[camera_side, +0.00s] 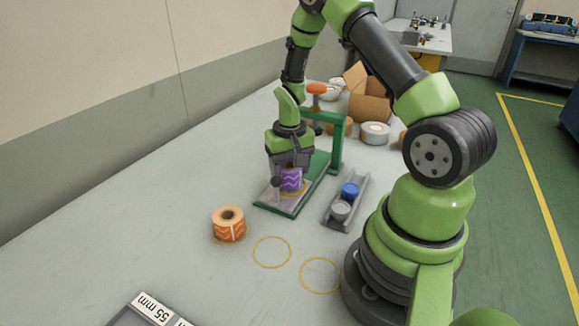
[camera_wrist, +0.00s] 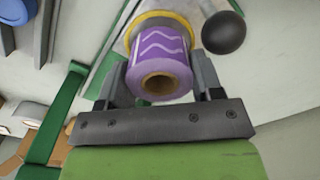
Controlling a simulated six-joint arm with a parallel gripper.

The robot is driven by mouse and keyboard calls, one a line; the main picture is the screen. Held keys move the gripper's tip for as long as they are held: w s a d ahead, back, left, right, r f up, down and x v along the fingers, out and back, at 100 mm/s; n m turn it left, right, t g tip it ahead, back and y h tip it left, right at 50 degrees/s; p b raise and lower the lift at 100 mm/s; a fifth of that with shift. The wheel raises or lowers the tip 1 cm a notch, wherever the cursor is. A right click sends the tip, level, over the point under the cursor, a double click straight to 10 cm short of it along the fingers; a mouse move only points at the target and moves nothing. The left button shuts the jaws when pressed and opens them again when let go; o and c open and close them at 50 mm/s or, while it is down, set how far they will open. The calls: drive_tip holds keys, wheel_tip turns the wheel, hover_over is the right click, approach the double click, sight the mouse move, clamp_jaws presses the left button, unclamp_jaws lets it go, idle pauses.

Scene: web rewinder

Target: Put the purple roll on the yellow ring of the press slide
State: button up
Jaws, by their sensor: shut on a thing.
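The purple roll (camera_side: 291,180) has a pale zigzag pattern and a brown core. It is upright at the press slide (camera_side: 269,196), the plate at the front of the green press (camera_side: 338,145). My gripper (camera_side: 289,172) is shut on the roll from above; in the wrist view the fingers (camera_wrist: 160,85) stand on both sides of the purple roll (camera_wrist: 161,55). The yellow ring (camera_wrist: 163,17) shows around the roll's far end in the wrist view. I cannot tell whether the roll touches the slide. A dark ball knob (camera_wrist: 223,33) is beside the roll.
An orange roll (camera_side: 228,224) stands on the table left of two empty yellow rings (camera_side: 272,252) (camera_side: 320,275). A grey tray (camera_side: 331,222) with a blue and a grey cap lies right of the press. A cardboard box (camera_side: 369,106) and white rolls (camera_side: 374,133) are behind.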

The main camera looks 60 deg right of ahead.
drive_tip(key=shift+f, duration=0.55)
idle(0.9)
drive_tip(key=o, duration=1.1)
drive_tip(key=shift+r, duration=3.75)
drive_tip(key=a+r+t, duration=0.2)
drive_tip(key=a+r, duration=0.3)
drive_tip(key=r, duration=0.4)
drive_tip(key=s+a+r+n+t, duration=0.1)
drive_tip(key=s+a+r, duration=0.2)
drive_tip(key=s+a, duration=0.1)
drive_tip(key=s+a+r+n+t+y, duration=0.1)
drive_tip(key=s+a+r+t, duration=0.1)
drive_tip(key=s+a+r, duration=0.2)
drive_tip(key=s+a+r+n+t+y, duration=0.1)
drive_tip(key=s+a+r+n+t, duration=0.1)
drive_tip(key=s+a+r, duration=0.2)
drive_tip(key=shift+s+a+r, duration=0.2)
drive_tip(key=shift+s, duration=0.2)
